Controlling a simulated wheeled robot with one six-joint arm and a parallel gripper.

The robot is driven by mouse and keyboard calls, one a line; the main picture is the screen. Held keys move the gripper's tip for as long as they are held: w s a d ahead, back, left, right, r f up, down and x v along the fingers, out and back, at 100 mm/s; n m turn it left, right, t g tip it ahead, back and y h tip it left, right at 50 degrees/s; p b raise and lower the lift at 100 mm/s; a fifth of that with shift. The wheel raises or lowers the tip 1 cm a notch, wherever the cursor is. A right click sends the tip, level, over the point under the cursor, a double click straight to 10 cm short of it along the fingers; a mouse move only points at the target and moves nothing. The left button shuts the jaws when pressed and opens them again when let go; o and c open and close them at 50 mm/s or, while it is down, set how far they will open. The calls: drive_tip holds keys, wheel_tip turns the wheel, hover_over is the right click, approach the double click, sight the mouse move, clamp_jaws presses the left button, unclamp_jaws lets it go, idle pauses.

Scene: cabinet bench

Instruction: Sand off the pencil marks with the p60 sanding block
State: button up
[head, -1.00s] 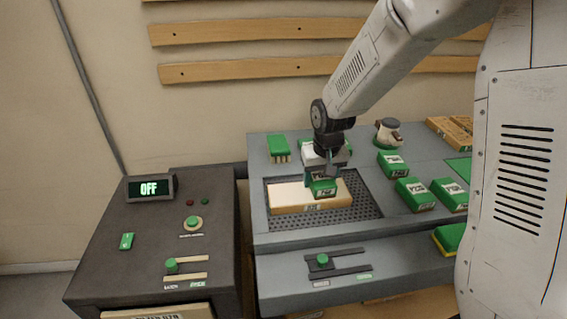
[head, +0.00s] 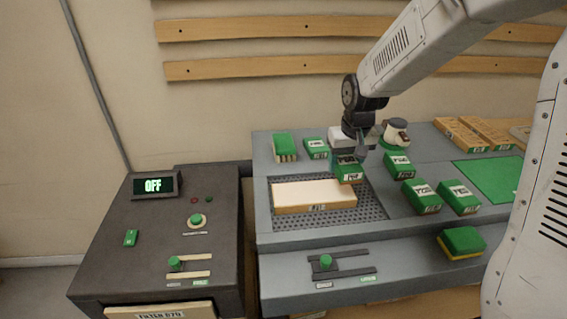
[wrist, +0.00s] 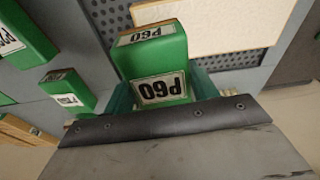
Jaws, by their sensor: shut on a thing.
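The P60 sanding block (wrist: 157,58) is green with a white label reading P60. My gripper (head: 350,164) is shut on it. In the head view the held block (head: 349,175) is at the right end of the pale wooden board (head: 312,194), and I cannot tell whether they touch. The board lies on the dark perforated plate (head: 373,211) of the grey bench. Its top looks plain and light, with no pencil marks that I can make out. In the wrist view the board (wrist: 225,25) is beyond the block.
Several other green labelled blocks (head: 421,197) stand right of the plate. A green brush (head: 285,147) is at the back left, a white-and-dark pot (head: 396,132) behind. A green-yellow sponge (head: 461,242) lies front right. A dark console (head: 152,240) with a display (head: 153,185) reading OFF stands left.

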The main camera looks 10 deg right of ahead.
drive_tip(key=shift+r, duration=1.7)
